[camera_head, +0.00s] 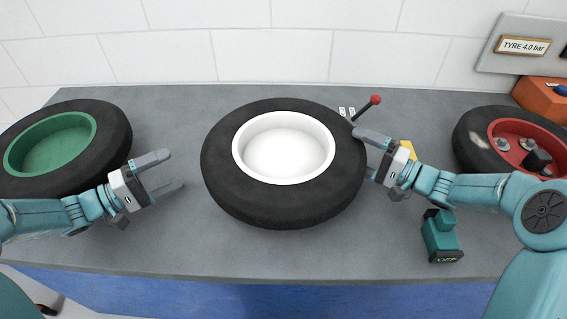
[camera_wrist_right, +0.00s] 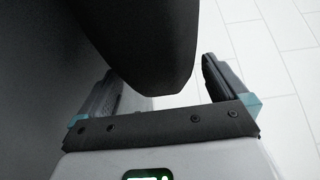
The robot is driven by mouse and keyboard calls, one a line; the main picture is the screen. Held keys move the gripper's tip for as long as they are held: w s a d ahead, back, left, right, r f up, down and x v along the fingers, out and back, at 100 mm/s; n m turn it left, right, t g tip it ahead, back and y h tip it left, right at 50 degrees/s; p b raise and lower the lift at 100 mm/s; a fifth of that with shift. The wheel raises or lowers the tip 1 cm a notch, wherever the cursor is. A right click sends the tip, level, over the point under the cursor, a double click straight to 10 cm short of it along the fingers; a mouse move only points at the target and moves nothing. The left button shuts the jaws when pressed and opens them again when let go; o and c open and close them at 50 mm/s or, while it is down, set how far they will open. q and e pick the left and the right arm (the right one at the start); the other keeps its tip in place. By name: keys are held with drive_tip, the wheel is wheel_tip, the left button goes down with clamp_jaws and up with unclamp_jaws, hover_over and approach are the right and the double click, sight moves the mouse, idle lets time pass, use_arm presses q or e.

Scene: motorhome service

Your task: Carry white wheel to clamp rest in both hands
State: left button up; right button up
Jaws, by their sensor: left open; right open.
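The white wheel (camera_head: 285,204), a black tyre with a white rim, lies flat in the middle of the grey bench. My left gripper (camera_head: 172,172) is open and empty, left of the wheel and apart from it. My right gripper (camera_head: 368,154) is open at the wheel's right edge. In the right wrist view the dark tyre (camera_wrist_right: 140,45) reaches between the open fingers of the right gripper (camera_wrist_right: 165,85); whether they touch it I cannot tell. A red-knobbed lever (camera_head: 375,100) stands behind the wheel, and a yellow part shows beside the right gripper. I cannot tell which thing is the clamp rest.
A green-rimmed wheel (camera_head: 110,130) lies at the left and a red-rimmed wheel (camera_head: 480,140) at the right. A teal device (camera_head: 440,232) stands near the front right. An orange box (camera_head: 540,98) is at the back right. The bench front (camera_head: 270,255) is clear.

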drive_tip(key=v, duration=0.6)
drive_tip(key=w+v, duration=0.1)
drive_tip(key=v, duration=0.3)
drive_tip(key=shift+d, duration=0.45)
use_arm(q)
drive_tip(key=shift+r, duration=0.1)
wheel_tip(320, 180, up, 9)
drive_tip(key=p, duration=0.5)
drive_tip(key=shift+r, duration=0.2)
use_arm(e)
wheel_tip(320, 180, up, 10)
drive_tip(key=shift+f, duration=0.1)
